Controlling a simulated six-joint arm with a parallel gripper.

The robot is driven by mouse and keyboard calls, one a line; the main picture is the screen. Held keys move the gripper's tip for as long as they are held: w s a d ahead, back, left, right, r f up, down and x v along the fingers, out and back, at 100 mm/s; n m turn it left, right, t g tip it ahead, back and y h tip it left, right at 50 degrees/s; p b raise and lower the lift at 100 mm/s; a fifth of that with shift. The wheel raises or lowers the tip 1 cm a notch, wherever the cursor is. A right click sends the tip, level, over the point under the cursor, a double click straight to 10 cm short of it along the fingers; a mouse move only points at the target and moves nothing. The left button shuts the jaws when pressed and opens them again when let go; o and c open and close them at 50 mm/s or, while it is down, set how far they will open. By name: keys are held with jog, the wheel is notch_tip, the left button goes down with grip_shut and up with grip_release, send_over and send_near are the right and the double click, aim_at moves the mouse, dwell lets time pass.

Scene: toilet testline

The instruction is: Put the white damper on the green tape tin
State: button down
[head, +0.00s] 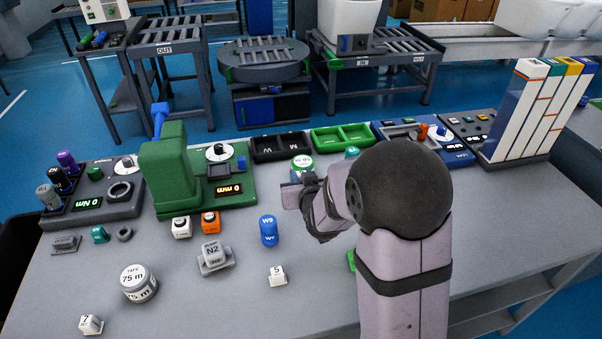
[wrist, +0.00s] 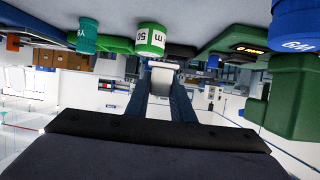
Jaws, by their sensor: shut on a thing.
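The green tape tin (head: 302,165), with a white label, stands upright on the grey bench in front of the green tray. It also shows in the upside-down wrist view (wrist: 150,40), marked 50 m. My gripper (head: 292,195) is beside the tin, on its near side in the head view. In the wrist view my gripper (wrist: 163,82) is shut on a small white piece, the white damper (wrist: 164,66), at the fingertips. The damper appears close to the tin's top there; I cannot tell whether they touch. In the head view the damper is not clearly visible, and my arm hides part of the bench.
A green press (head: 170,165) stands left. A blue cylinder (head: 269,230), a grey N2 block (head: 214,255), a 75 m tin (head: 138,283) and small white blocks (head: 277,275) stand in front. A teal piece (head: 352,152) is right of the tin. The front bench has free room.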

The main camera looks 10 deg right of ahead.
jog(key=shift+s+d+f, duration=0.2)
jog(key=shift+d+f, duration=0.6)
jog(key=shift+f, duration=0.1)
jog(key=w+d, duration=0.1)
notch_tip(320, 180, up, 8)
jog(key=r, duration=0.1)
send_over(302, 160)
jog(key=shift+f+n+y, duration=0.25)
jog(key=shift+n+y, duration=0.05)
jog(key=shift+y, duration=0.1)
jog(key=shift+f+p, duration=0.55)
jog(key=shift+f, duration=4.45)
